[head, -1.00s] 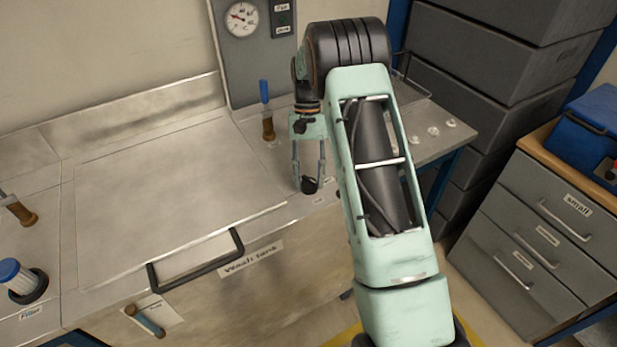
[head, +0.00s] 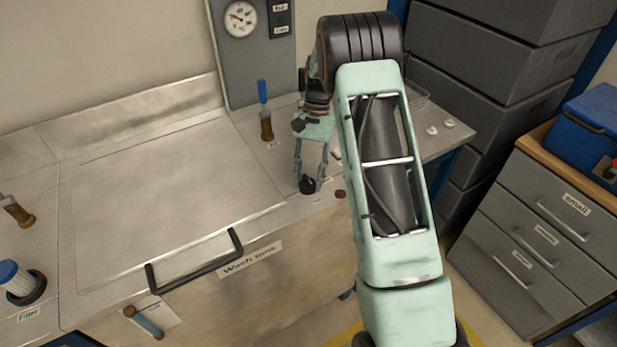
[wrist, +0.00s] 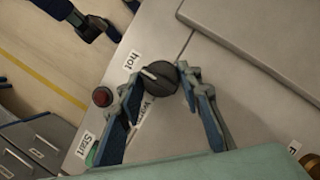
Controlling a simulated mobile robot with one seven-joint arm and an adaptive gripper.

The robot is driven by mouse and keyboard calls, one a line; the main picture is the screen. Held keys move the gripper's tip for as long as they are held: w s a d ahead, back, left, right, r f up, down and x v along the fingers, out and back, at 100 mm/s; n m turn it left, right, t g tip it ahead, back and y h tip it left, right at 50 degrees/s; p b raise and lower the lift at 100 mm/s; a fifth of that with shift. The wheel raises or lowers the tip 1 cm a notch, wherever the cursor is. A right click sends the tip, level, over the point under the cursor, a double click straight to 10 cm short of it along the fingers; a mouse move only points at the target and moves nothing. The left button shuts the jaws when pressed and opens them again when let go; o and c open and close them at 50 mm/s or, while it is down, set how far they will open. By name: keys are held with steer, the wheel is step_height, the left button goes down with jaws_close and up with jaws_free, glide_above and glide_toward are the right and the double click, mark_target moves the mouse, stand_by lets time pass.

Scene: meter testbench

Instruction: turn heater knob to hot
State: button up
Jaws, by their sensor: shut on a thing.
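The heater knob is a round black knob (wrist: 158,77) with a pale pointer line, set on the steel bench top. In the wrist view its pointer is directed toward the upper left, on the side of the "hot" label (wrist: 131,60). A second label beside it is partly hidden by the finger. My gripper (wrist: 155,85) is shut on the knob, with one blue-grey finger on each side. In the head view my gripper (head: 308,182) points down at the bench edge around the small black knob (head: 307,185).
A red button (wrist: 102,96) with a "Start" label (wrist: 85,144) is close beside the left finger. The wash tank lid (head: 170,180) with its black handle (head: 195,262) lies left of my gripper. A brown-based blue-handled valve (head: 265,125) stands behind.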

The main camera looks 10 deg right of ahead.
steer(key=o, duration=1.2)
steer(key=shift+c, duration=0.2)
steer(key=v, duration=1.2)
steer(key=shift+w+d, duration=0.1)
steer(key=shift+d, duration=0.05)
